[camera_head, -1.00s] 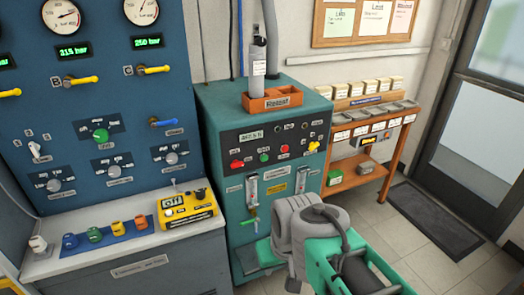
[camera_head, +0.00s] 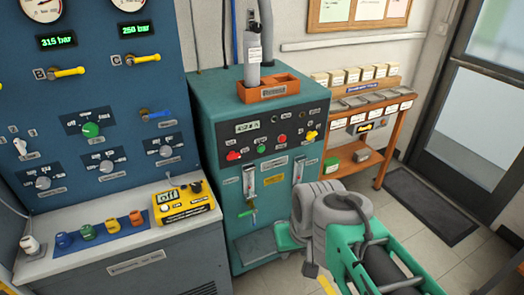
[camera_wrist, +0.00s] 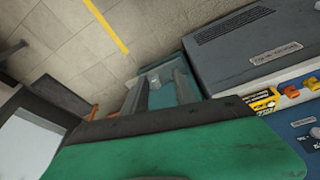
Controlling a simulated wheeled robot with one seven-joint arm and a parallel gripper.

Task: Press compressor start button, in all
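The compressor is the teal cabinet (camera_head: 212,110) in the middle of the head view. Its black front panel carries a small green button (camera_head: 261,149), a red button (camera_head: 282,138), a red knob (camera_head: 233,155) and a yellow knob (camera_head: 311,135). Label text is too small to read. My arm is in front of the cabinet's lower right side, below the panel. In the wrist view, two dark fingers of my gripper (camera_wrist: 161,82) appear apart with nothing between them. The gripper is clear of the buttons, which do not show in the wrist view.
The blue control console (camera_head: 100,100) stands left, with a yellow control box (camera_head: 184,203) and several coloured knobs on its ledge. A wooden shelf (camera_head: 395,135) stands right of the cabinet, near a dark mat (camera_head: 430,205) and door. Tiled floor lies open in front.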

